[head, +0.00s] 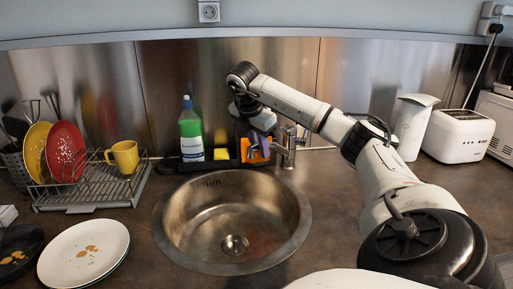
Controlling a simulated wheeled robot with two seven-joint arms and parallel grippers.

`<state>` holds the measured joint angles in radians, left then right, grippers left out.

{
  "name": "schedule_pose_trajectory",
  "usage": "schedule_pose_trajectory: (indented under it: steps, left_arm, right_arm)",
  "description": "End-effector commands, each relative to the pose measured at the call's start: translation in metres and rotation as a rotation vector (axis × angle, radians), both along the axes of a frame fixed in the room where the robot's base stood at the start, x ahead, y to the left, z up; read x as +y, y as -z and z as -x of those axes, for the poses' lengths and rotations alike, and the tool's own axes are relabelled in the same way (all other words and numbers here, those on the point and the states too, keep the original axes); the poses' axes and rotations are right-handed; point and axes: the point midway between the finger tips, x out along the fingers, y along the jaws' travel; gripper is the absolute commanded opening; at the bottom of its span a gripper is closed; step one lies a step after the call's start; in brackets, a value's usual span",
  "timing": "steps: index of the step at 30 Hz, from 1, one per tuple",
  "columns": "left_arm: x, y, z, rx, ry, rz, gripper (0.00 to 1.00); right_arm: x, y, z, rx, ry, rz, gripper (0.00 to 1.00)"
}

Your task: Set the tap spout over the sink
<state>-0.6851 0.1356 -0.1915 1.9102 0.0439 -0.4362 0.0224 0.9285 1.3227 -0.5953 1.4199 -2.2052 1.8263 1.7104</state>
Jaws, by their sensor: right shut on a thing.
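The tap (288,143) is a metal fitting standing at the back right rim of the round steel sink (180,241). Its spout (281,150) points left, along the back edge of the sink. My right arm reaches in from the right and bends down at the tap. My right gripper (268,143) is shut on the spout, near its left end; the exact contact is small and partly hidden. The sink bowl is empty, with a drain in its floor. My left gripper is not in view.
Behind the sink stand a green-and-white bottle (191,133), a yellow sponge (222,154) and a dark caddy with orange items (256,156). A dish rack (92,192) with a yellow mug (123,157) is left; plates (83,253) lie front left. A toaster (458,136) stands right.

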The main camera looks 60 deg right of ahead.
Motion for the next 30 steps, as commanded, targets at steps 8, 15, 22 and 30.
schedule_pose_trajectory:
  steps: [8,15,22,30]
  left_arm:
    - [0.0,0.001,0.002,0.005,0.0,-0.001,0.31]
    - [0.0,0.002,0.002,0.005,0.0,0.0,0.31]
    - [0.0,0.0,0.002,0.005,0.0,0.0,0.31]
    - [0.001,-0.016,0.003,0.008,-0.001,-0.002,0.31]
  right_arm:
    - [-0.001,-0.002,0.0,-0.003,0.003,0.003,0.36]
    - [0.0,-0.001,0.0,-0.001,0.001,0.002,0.38]
    - [0.006,-0.015,-0.001,-0.004,-0.002,0.001,0.38]
    - [0.027,-0.072,0.001,-0.005,-0.001,0.004,0.38]
